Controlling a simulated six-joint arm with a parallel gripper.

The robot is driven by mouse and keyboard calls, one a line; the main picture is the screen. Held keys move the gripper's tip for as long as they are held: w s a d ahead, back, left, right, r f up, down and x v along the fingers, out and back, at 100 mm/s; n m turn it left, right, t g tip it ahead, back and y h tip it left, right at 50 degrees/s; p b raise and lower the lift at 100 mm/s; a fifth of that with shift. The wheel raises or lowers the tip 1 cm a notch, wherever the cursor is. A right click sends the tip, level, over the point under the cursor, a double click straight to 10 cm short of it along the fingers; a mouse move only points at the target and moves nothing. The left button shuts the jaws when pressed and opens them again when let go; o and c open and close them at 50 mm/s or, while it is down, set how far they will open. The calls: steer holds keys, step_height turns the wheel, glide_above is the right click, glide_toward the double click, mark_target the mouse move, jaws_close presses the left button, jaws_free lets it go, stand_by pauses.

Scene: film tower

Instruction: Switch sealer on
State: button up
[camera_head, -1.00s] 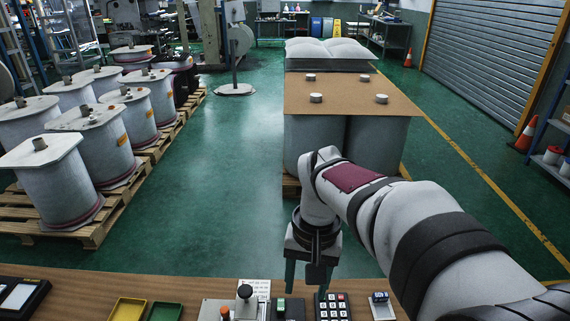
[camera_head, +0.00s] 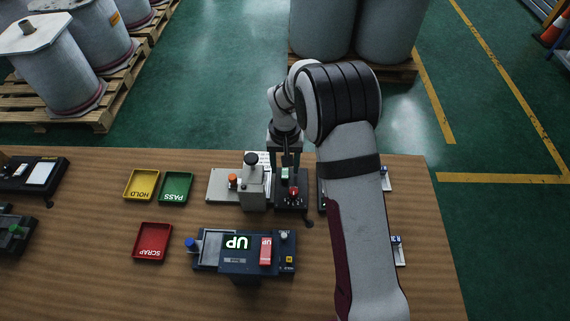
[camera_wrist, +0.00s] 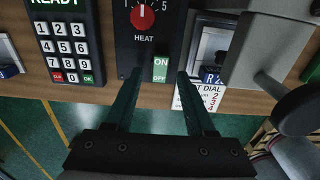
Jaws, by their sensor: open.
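The sealer's black control panel (camera_head: 291,204) stands on the bench right of its grey press (camera_head: 253,190). It carries a red HEAT dial (camera_wrist: 143,17) and a small rocker switch (camera_wrist: 160,68) with a green ON half and a white OFF half. The switch also shows green in the head view (camera_head: 285,173). My gripper (camera_wrist: 160,74) is open and empty, pointing down at the switch. In the wrist view its two fingertips lie on either side of the switch. I cannot tell whether they touch it.
A keypad (camera_wrist: 68,50) reading READY sits beside the panel. A card (camera_wrist: 200,97) with dial text lies by the press. Yellow (camera_head: 141,184), green (camera_head: 176,187) and red (camera_head: 152,242) trays and a blue UP device (camera_head: 243,254) share the bench.

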steer(key=shift+f, duration=0.25)
steer(key=shift+c, duration=0.3)
jaws_close()
steer(key=shift+s+r+t, duration=0.1)
steer(key=shift+s+t, duration=0.1)
steer(key=shift+t, duration=0.65)
steer(key=shift+s+t, duration=0.2)
steer(key=shift+t, duration=0.65)
steer(key=shift+o, duration=0.3)
jaws_free()
